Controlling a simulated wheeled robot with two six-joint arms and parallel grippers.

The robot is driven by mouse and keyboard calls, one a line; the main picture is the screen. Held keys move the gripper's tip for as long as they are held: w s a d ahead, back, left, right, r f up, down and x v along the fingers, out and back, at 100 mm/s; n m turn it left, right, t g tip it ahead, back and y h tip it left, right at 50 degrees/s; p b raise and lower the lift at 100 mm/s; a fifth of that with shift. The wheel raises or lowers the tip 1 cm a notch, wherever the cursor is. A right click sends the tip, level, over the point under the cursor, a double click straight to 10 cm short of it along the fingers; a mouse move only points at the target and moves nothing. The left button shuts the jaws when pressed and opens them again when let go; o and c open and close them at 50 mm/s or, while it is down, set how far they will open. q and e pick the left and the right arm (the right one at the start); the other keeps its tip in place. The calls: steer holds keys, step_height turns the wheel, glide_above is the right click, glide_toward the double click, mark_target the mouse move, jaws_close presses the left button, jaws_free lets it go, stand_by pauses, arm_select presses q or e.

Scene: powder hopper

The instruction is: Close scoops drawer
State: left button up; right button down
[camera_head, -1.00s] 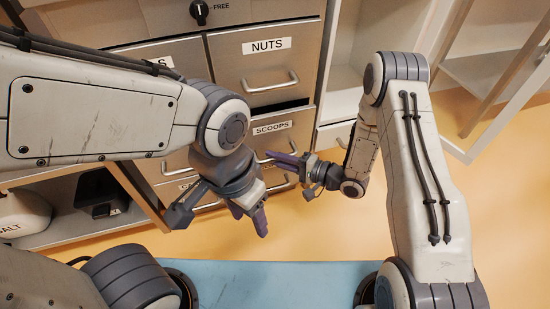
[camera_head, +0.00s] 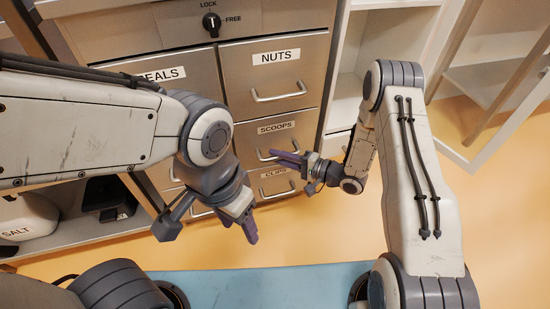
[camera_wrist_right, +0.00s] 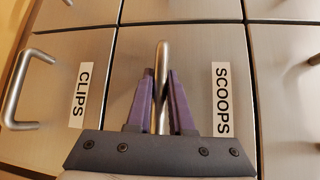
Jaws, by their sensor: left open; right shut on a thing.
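The scoops drawer (camera_head: 258,142) is in the cabinet's right column, below the nuts drawer (camera_head: 255,73) and above the clips drawer (camera_head: 273,186). Its front looks level with its neighbours, with only thin seams around it. My right gripper (camera_head: 287,158) is shut on the scoops drawer's bar handle (camera_wrist_right: 162,62). In the right wrist view, its purple fingers (camera_wrist_right: 161,100) stand on both sides of the bar, beside the SCOOPS label (camera_wrist_right: 222,100). My left gripper (camera_head: 250,230) is open and empty, in front of the lower drawers and apart from them.
A black lock knob (camera_head: 211,23) marked LOCK and FREE is on the panel above the drawers. A salt container (camera_head: 25,216) stands on a low shelf at left. White open shelving (camera_head: 350,85) stands right of the cabinet. The orange floor (camera_head: 330,235) in front is clear.

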steer(key=c, duration=0.8)
jaws_free()
steer(key=shift+w, duration=0.2)
steer(key=p+v, duration=0.3)
steer(key=v, duration=0.7)
steer(key=shift+s+d+p, duration=0.15)
steer(key=shift+d+p, duration=0.05)
steer(key=shift+p, duration=0.1)
